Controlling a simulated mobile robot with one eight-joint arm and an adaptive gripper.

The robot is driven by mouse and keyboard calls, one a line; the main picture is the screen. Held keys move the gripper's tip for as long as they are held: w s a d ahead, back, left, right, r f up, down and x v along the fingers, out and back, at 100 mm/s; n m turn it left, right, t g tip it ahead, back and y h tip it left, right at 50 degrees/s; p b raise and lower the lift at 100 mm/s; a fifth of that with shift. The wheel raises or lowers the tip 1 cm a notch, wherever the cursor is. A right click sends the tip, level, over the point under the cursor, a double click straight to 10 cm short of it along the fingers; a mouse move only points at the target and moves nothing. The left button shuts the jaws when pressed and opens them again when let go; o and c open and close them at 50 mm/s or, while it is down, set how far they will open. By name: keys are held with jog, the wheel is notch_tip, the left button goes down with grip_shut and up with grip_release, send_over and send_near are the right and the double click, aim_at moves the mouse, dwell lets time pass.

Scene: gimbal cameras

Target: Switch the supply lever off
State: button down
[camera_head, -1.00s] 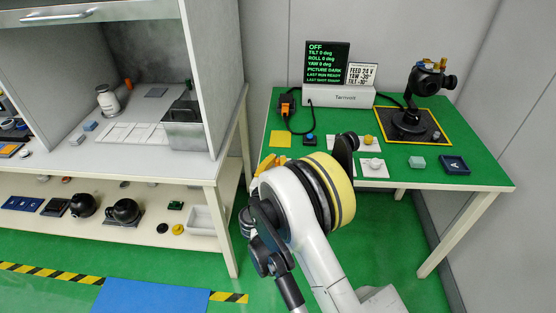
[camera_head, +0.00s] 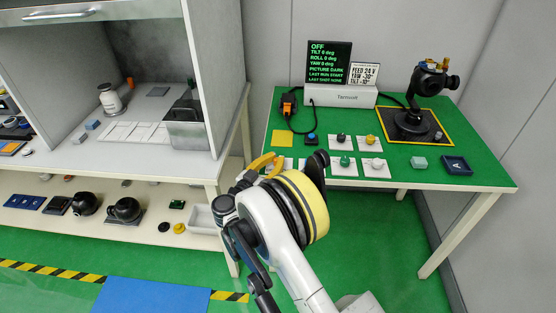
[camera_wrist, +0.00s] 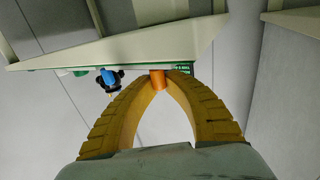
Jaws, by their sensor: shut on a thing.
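My gripper (camera_head: 262,162) has yellow fingers and is near the front left edge of the green table in the head view. In the wrist view its fingertips (camera_wrist: 162,74) come together at an orange cylindrical piece (camera_wrist: 157,80), and the gripper is shut on it. I cannot tell for sure whether this piece is the supply lever. In the head view my arm hides the table's front left part. A display (camera_head: 329,62) at the back reads OFF. A black and orange device (camera_head: 288,104) with a cable stands left of the white Tarnwell box (camera_head: 340,96).
White plates (camera_head: 370,143) with several small knobs lie mid-table, beside a blue button (camera_head: 310,139) and a yellow square (camera_head: 282,138). A black gimbal camera (camera_head: 425,85) stands at right. A blue tray (camera_head: 455,165) is near the right edge. A grey cabinet bench (camera_head: 215,165) stands close at left.

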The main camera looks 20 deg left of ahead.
jog(key=shift+a+m+g+h, duration=0.2)
jog(key=shift+m+g+h, duration=0.15)
jog(key=shift+m+h, duration=0.4)
jog(key=shift+a+m+g+h, duration=0.15)
jog(key=shift+m+g+h, duration=0.25)
jog(key=shift+h, duration=0.65)
jog(key=shift+m+h, duration=0.25)
jog(key=shift+h, duration=0.05)
jog(key=c, duration=1.4)
grip_release()
jog(key=v, duration=1.2)
jog(key=shift+r, duration=0.1)
